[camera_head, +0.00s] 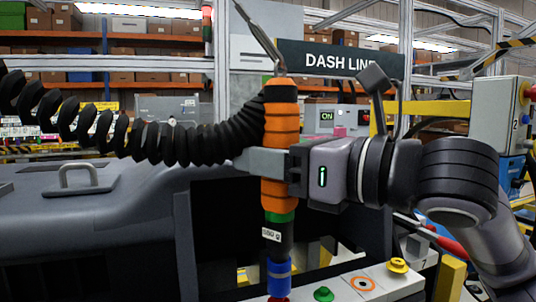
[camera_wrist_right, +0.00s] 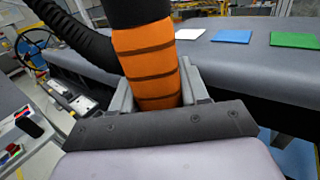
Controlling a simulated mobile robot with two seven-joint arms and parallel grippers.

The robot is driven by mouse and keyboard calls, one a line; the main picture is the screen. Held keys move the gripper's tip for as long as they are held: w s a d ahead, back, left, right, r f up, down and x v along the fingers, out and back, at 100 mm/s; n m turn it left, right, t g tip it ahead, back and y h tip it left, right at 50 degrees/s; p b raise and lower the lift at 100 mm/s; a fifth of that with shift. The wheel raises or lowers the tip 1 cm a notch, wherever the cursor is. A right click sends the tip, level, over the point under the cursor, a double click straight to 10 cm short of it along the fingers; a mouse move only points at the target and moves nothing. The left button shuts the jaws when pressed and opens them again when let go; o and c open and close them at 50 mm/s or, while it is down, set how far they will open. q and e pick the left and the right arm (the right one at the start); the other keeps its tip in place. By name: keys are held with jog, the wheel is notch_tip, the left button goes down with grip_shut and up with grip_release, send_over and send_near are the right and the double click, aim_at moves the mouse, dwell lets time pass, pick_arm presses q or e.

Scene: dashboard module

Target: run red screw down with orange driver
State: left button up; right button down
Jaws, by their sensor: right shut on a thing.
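The orange driver (camera_head: 280,130) stands upright in the head view, with black bands, a green ring and a blue collar (camera_head: 279,268) low on its shaft. My right gripper (camera_head: 264,163) is shut around its orange grip from the right. The right wrist view also shows the orange grip (camera_wrist_right: 149,65) between the fingers. A red screw (camera_head: 278,299) shows right under the blue collar at the bottom edge. The picture's edge cuts it off, so I cannot tell how it sits or whether the driver touches it. My left gripper is not in view.
A pale strip (camera_head: 340,295) carries a green screw (camera_head: 323,294), an orange-ringed spot (camera_head: 362,284) and a yellow screw (camera_head: 397,266). A black ribbed hose (camera_head: 180,143) runs left from the driver. The grey dashboard (camera_head: 90,235) fills the left.

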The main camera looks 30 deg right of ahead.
aim_at(269, 127)
jog(key=shift+f, duration=0.2)
dwell(0.6)
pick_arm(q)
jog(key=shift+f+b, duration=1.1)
pick_arm(e)
jog(key=shift+f, duration=1.2)
dwell(2.6)
jog(key=shift+w+r+p, duration=0.1)
jog(key=shift+r+p, duration=0.95)
jog(key=shift+r, duration=0.1)
jog(key=shift+r+p, duration=1.2)
jog(key=shift+r, duration=0.05)
jog(key=shift+r+p, duration=0.8)
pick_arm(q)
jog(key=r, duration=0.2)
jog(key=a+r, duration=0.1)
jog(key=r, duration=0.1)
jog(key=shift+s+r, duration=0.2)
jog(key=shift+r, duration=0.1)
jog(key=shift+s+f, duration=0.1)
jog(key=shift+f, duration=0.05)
pick_arm(e)
jog(key=shift+f, duration=0.1)
